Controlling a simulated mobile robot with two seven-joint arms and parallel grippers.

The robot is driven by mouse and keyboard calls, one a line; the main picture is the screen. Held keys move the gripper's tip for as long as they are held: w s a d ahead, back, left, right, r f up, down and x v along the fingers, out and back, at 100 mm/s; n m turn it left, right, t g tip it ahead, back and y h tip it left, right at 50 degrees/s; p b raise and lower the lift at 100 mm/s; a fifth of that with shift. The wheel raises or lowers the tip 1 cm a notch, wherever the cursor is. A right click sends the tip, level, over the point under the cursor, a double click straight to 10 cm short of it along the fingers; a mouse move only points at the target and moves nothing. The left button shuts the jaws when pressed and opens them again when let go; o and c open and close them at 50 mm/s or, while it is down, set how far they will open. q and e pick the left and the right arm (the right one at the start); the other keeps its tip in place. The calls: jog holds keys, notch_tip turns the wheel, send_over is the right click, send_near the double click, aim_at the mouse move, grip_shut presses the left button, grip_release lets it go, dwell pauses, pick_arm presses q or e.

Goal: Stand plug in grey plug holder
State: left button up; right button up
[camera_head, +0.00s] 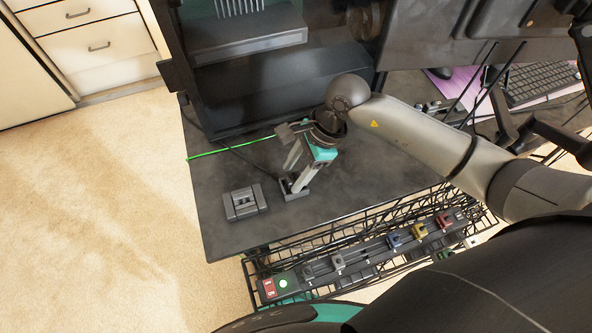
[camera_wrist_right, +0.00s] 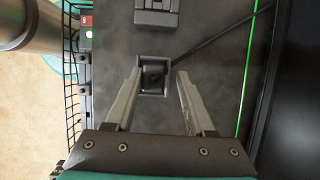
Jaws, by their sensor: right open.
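My right gripper (camera_head: 292,178) is open over the dark table, with its fingers pointing down. In the right wrist view its fingertips (camera_wrist_right: 159,76) are on either side of a small dark grey plug-like piece (camera_wrist_right: 152,78) with a black cable. That piece has a square, lighter grey outline and also shows in the head view (camera_head: 291,188). Whether the fingers touch it I cannot tell. A grey block with a raised, slotted middle, seemingly the grey plug holder (camera_head: 243,203), sits left of it near the table corner. It also shows at the top of the wrist view (camera_wrist_right: 157,14). My left gripper is out of view.
A black cable (camera_head: 233,152) and a green cable (camera_head: 231,147) run across the table (camera_head: 222,228). A dark computer case (camera_head: 280,90) stands behind. A power strip with several plugs (camera_head: 366,253) lies in a wire tray below the front edge. The table's front left is mostly clear.

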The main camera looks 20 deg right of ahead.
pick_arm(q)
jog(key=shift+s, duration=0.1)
pick_arm(e)
jog(key=shift+s+f, duration=0.65)
jog(key=shift+r+p, duration=0.2)
jog(key=shift+p, duration=0.1)
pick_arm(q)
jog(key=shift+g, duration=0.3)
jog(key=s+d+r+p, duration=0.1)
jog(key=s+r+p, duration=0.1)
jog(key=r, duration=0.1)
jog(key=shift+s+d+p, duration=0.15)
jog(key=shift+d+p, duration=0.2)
pick_arm(e)
jog(key=v, duration=1.3)
jog(key=shift+w+a, duration=0.25)
jog(key=shift+w, duration=0.15)
jog(key=shift+r, duration=0.1)
jog(key=shift+c, duration=0.2)
